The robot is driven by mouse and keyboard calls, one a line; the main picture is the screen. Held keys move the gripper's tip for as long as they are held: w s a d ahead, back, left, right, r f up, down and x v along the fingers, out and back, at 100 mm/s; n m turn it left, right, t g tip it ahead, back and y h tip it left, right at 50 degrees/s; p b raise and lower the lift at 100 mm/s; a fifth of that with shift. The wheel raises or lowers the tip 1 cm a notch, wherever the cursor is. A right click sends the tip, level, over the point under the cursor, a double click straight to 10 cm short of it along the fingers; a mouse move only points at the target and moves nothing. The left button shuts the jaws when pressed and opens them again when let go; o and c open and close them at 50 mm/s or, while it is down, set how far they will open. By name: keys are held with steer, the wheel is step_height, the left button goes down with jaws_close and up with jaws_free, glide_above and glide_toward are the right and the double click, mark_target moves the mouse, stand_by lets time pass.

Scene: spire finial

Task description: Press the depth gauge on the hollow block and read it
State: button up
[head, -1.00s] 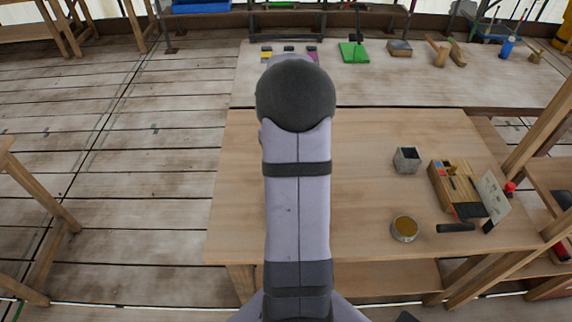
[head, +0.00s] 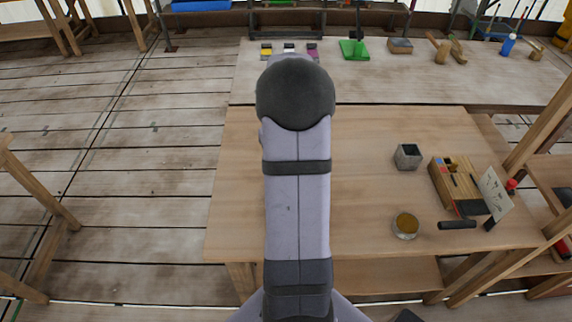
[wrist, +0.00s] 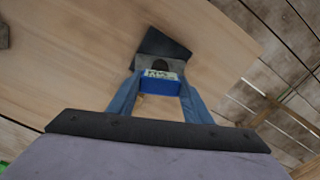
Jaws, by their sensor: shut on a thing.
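My gripper (wrist: 158,92) shows in the wrist view, its two blue fingers shut on the depth gauge (wrist: 160,85). The gauge is a small blue block with a pale display; its marks are too small to read. Just beyond it is a grey block with a dark rounded opening (wrist: 146,62), which looks like the hollow block, with a black slanted piece (wrist: 163,42) behind it. I cannot tell whether the gauge touches the block. In the head view my arm hides the gripper, the gauge and this block.
On the wooden table (head: 375,130) stand a grey open-topped cube (head: 408,156), a round tin (head: 405,226), a wooden organizer (head: 446,187), a pale card (head: 495,193) and a black cylinder (head: 457,225). A rear bench holds a green stand (head: 354,49).

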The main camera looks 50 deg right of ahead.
steer(key=shift+f+b, duration=0.55)
steer(key=shift+f, duration=0.85)
stand_by(1.4)
steer(key=shift+r, duration=0.1)
steer(key=shift+r+p, duration=2.25)
steer(key=shift+r, duration=0.25)
steer(key=shift+f, duration=0.15)
steer(key=shift+f+b, duration=1.5)
steer(key=shift+f, duration=0.7)
steer(key=o, duration=1.3)
steer(key=shift+c, duration=0.2)
